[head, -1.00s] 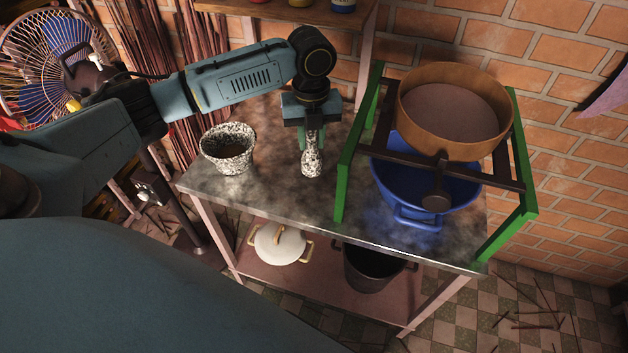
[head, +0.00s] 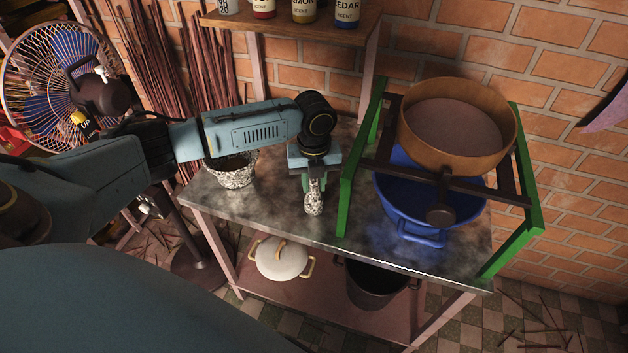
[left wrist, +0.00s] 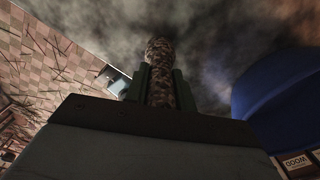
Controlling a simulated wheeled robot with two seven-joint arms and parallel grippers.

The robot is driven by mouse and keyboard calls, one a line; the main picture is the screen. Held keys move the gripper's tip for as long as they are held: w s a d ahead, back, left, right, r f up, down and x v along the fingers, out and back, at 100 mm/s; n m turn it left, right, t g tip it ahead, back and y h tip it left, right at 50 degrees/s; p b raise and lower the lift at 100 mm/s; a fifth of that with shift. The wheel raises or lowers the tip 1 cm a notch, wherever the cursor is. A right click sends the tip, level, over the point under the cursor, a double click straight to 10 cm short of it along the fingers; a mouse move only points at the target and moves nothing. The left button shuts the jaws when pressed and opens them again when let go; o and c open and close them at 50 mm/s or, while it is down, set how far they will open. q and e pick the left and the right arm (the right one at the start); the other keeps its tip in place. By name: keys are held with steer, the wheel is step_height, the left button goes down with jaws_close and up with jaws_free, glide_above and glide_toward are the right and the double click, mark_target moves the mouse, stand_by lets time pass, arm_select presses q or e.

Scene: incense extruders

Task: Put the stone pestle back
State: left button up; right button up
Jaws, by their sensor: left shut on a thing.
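The speckled black-and-white stone pestle (head: 314,200) hangs roughly upright below my left gripper (head: 315,182), with its thick end down. My left gripper is shut on it; whether its lower end touches the table cannot be told. In the left wrist view the pestle (left wrist: 161,72) runs between the two fingers (left wrist: 163,88). The speckled stone mortar (head: 232,173) stands on the table (head: 272,222) to the left of the pestle, its upper part hidden behind my left arm. My right gripper is not in view.
A green frame (head: 345,195) holding a round sieve (head: 457,140) stands right of the pestle, over a blue basin (head: 425,215). A lidded white pot (head: 281,260) and a dark bucket (head: 375,283) sit on the lower shelf. Scent bottles (head: 304,10) stand on the upper shelf.

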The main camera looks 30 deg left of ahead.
arm_select(q)
steer(key=o, duration=1)
step_height(320, 180, up, 12)
steer(key=shift+r+p, duration=0.15)
steer(key=shift+p, duration=0.35)
steer(key=shift+s, duration=0.1)
